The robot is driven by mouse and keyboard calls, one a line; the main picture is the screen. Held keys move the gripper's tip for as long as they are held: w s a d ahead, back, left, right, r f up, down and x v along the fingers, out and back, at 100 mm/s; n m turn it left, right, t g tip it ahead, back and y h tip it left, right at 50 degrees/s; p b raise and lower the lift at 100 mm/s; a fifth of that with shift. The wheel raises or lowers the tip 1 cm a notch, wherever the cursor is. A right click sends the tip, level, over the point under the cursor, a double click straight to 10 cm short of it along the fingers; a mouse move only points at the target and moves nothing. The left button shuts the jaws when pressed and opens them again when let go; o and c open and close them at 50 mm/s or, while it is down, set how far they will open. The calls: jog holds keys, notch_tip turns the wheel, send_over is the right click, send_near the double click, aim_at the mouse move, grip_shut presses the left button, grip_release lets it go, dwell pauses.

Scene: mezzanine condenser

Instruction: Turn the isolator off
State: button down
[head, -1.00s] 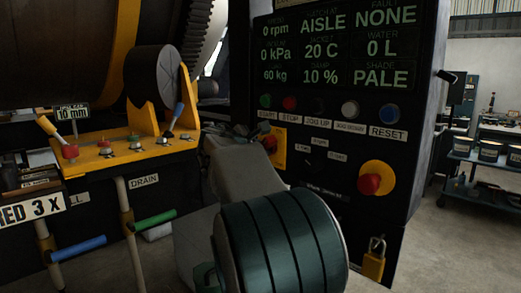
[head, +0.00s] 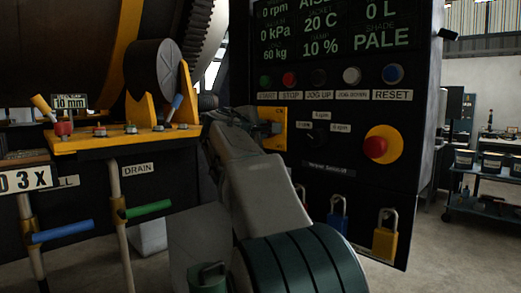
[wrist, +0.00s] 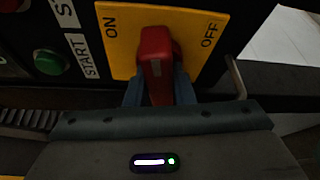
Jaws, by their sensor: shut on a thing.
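The isolator is a yellow plate (wrist: 203,68) with a red handle (wrist: 155,55), marked ON at left and OFF at right in the wrist view. The handle stands between the two marks and projects toward the wrist camera. My gripper (wrist: 158,92) is shut on the handle, with a bluish finger on each side of it. In the head view the yellow plate (head: 282,117) is at the left of the black control panel (head: 330,195). There my gripper (head: 272,128) reaches it from the left and hides the handle.
Several push buttons sit above the isolator, including a green start button (head: 265,82). A red emergency stop (head: 375,148) is to its right. Blue (head: 338,228) and yellow (head: 384,242) padlocks hang below. A yellow bracket shelf (head: 120,140) stands left of my arm.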

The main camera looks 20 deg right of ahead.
jog(key=m+h+b, duration=0.1)
jog(key=m+b, duration=0.2)
jog(key=b, duration=0.2)
jog(key=f+m+t+b, duration=0.1)
jog(key=m+b, duration=0.1)
jog(key=b, duration=0.3)
jog(key=shift+f+m+h, duration=0.1)
jog(key=shift+m+h, duration=0.3)
jog(key=m+h+b, duration=0.1)
jog(key=m+b, duration=0.1)
jog(key=b, duration=0.1)
jog(key=shift+m, duration=0.3)
jog(key=shift+r+m+h+b, duration=0.25)
jog(key=shift+m+h+b, duration=0.35)
jog(key=shift+m+b, duration=0.75)
jog(key=shift+r+m, duration=0.1)
jog(key=shift+m, duration=0.45)
jog(key=c, duration=1.2)
grip_release()
jog(key=shift+c, duration=0.2)
